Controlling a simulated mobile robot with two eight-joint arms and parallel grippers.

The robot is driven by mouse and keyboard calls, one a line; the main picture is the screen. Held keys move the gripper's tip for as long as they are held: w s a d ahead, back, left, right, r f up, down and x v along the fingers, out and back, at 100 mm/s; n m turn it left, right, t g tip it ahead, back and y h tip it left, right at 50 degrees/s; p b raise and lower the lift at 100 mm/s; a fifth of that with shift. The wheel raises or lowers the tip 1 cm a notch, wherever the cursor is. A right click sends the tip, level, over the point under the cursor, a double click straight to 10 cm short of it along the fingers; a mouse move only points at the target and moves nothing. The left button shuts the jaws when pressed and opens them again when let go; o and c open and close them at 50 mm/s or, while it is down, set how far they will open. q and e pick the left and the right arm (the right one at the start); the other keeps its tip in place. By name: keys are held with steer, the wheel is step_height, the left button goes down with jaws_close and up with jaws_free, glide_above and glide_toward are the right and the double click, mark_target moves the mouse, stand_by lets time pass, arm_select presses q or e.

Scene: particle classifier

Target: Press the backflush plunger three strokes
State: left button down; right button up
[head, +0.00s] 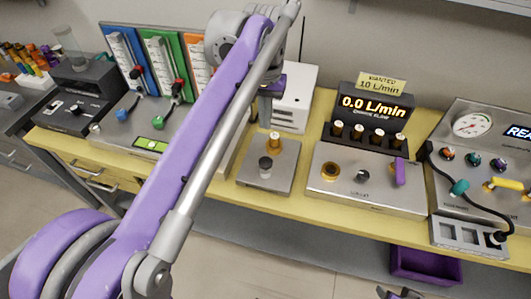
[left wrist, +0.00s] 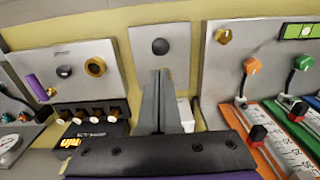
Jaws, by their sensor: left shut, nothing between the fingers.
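A small grey metal plate (head: 250,178) lies on the bench with a black round knob (head: 265,163) on it, which looks like the plunger. A brass post (head: 275,142) stands behind the knob. In the left wrist view the plate (left wrist: 178,32) and the black knob (left wrist: 160,46) show just beyond my fingertips. My left gripper (left wrist: 160,73) is shut and empty, its fingers pointing toward the knob, apart from it in the picture. In the head view the left gripper (head: 265,112) is above and behind the plate, partly hidden by my arm. Part of my right gripper (head: 400,293) shows at the bottom edge.
A flow panel (head: 330,200) with a 0.0 L/min display (head: 374,105) stands right of the plate. A white box (head: 298,105) is behind it. Left is a panel with coloured gauges and levers (head: 175,115). A gauge console (head: 475,126) is far right. A purple bin (head: 425,267) sits below.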

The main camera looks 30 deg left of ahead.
mark_target(265, 161)
arm_select(q)
step_height(265, 161, down, 14)
steer(key=shift+f+b, duration=0.1)
steer(key=shift+b, duration=0.7)
